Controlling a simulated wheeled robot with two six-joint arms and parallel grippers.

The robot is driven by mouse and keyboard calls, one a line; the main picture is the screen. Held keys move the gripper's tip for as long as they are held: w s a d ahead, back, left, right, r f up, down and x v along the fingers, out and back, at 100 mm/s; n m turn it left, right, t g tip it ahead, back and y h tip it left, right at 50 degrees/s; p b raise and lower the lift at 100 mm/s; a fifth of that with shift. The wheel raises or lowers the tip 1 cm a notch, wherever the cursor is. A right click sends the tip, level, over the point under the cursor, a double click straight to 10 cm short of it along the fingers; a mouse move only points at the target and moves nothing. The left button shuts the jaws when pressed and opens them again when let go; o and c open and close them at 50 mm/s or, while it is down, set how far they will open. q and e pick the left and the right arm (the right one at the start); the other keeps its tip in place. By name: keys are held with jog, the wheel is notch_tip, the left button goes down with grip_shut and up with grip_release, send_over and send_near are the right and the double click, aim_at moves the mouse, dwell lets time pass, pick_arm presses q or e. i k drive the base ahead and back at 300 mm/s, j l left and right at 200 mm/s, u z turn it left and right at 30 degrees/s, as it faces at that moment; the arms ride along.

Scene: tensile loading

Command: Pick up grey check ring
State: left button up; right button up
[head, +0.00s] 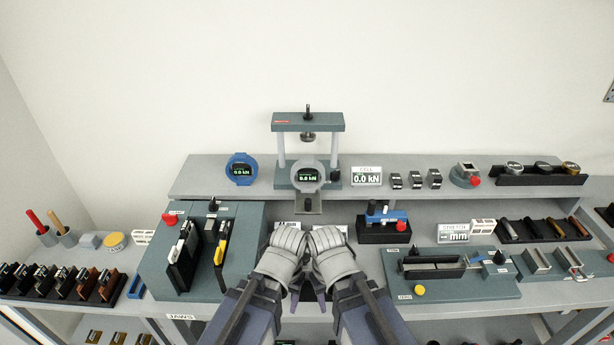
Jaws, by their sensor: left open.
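The grey check ring (308,175) is a round grey body with a small dark display. It stands upright in the green load frame (308,123), below the upper crosshead and between the two posts. A similar blue ring (241,169) stands on the shelf to its left. My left gripper (295,299) is low in front of the bench, between my folded forearms; it is open and apart from the ring. My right gripper (319,294) is close beside it, also well in front of the ring. Its fingers are too small and dark to read.
A white force display (367,176) stands right of the load frame. Several small grips line the shelf (455,196). Below are a green jaw fixture (155,262) at left, a black stand with a blue tool (385,232), and a green measuring plate (480,286) at right.

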aim_at(304, 175)
jog(key=z, duration=1.2)
jog(key=k+j+z, duration=0.2)
jog(key=j+z, duration=0.25)
jog(key=k+j, duration=0.35)
jog(key=j, duration=0.15)
